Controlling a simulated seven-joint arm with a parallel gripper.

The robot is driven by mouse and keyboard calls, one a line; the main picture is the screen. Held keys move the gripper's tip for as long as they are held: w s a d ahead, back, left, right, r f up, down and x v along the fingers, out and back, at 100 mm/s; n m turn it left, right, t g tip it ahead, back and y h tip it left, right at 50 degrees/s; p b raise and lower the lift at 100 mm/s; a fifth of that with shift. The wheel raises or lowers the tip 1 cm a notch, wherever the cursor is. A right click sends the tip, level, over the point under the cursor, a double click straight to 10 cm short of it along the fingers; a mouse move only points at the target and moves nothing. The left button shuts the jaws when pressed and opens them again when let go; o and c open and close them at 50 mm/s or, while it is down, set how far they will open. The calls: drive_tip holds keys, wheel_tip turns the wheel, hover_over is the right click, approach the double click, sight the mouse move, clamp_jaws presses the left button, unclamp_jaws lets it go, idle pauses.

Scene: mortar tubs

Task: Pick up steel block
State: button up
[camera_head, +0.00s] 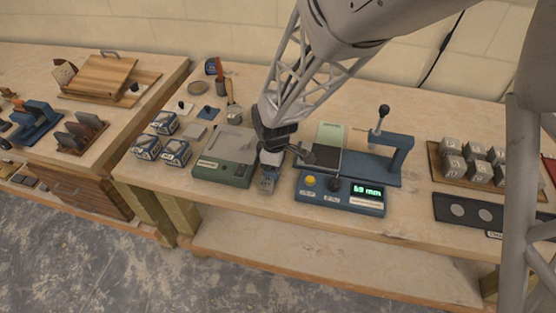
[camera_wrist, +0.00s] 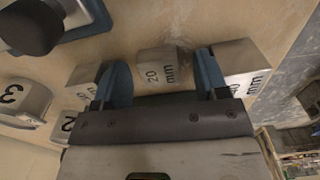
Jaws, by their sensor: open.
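A steel block (camera_wrist: 165,68) marked "20 mm" lies on the wooden bench in the wrist view, between the blue fingertips of my open gripper (camera_wrist: 164,78). Another steel block marked "mm" (camera_wrist: 246,66) is just outside the right finger, and a similar block (camera_wrist: 86,76) is partly hidden by the left finger. In the head view my gripper (camera_head: 270,152) is low over the bench, with a small steel piece (camera_head: 268,182) in front of it.
A green instrument (camera_head: 224,172) stands left of my gripper. A blue instrument (camera_head: 340,205) with a lit display is on its right, with a blue stand (camera_head: 402,158) behind. Grey cubes (camera_head: 470,158) sit on a board farther right. Numbered pieces (camera_wrist: 22,102) are at left in the wrist view.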

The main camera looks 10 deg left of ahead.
drive_tip(key=c, duration=1.1)
wheel_tip(320, 180, up, 10)
idle(0.7)
